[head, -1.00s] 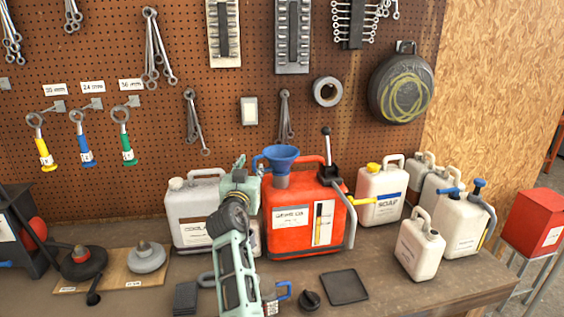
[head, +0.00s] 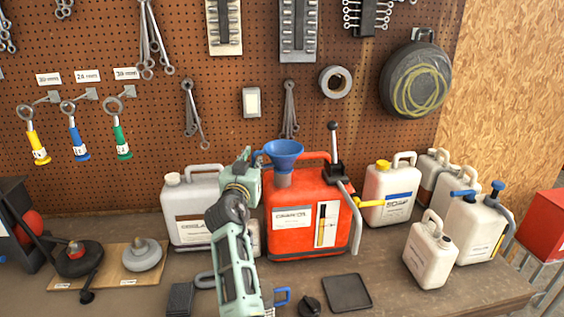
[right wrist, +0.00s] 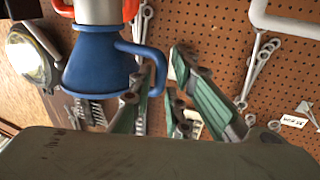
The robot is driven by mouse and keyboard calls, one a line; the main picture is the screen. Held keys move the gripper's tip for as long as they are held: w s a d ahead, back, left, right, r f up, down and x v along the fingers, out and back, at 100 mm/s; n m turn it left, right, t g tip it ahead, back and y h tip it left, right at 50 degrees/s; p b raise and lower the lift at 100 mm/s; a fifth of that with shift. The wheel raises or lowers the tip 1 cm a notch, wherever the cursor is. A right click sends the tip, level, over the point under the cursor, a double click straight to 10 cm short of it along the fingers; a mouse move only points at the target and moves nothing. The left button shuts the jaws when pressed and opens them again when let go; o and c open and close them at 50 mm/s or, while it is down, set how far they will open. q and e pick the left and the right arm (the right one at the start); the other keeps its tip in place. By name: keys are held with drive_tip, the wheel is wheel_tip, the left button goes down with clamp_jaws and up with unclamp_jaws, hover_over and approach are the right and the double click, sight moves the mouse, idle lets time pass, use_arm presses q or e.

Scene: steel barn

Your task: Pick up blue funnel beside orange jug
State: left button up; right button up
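The blue funnel (head: 284,153) stands upright in the neck of the orange jug (head: 292,240), its handle on the left side. My right gripper (head: 248,160) is just left of the funnel, near that handle. In the right wrist view the scene is upside down. There the funnel (right wrist: 98,75) is left of my right gripper (right wrist: 163,66), whose fingers are apart with a gap between them. The handle's loop comes close to the nearer finger; I cannot tell whether they touch. My left gripper is not in view.
A grey-white jug (head: 190,198) stands behind my right arm. The soap jug (head: 385,203) and several white cans stand right of the orange jug. A dark tray (head: 347,293) and black cap (head: 309,306) lie in front. A pegboard (head: 230,130) with hanging tools rises behind.

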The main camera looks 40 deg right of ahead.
drive_tip(key=shift+w+d+f, duration=0.15)
drive_tip(key=shift+d+f, duration=0.05)
drive_tip(key=shift+d, duration=0.15)
clamp_jaws()
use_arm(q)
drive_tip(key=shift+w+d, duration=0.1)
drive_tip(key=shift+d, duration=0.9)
use_arm(e)
drive_tip(key=shift+a, duration=0.1)
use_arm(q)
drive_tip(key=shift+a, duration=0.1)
use_arm(e)
drive_tip(key=shift+r, duration=0.15)
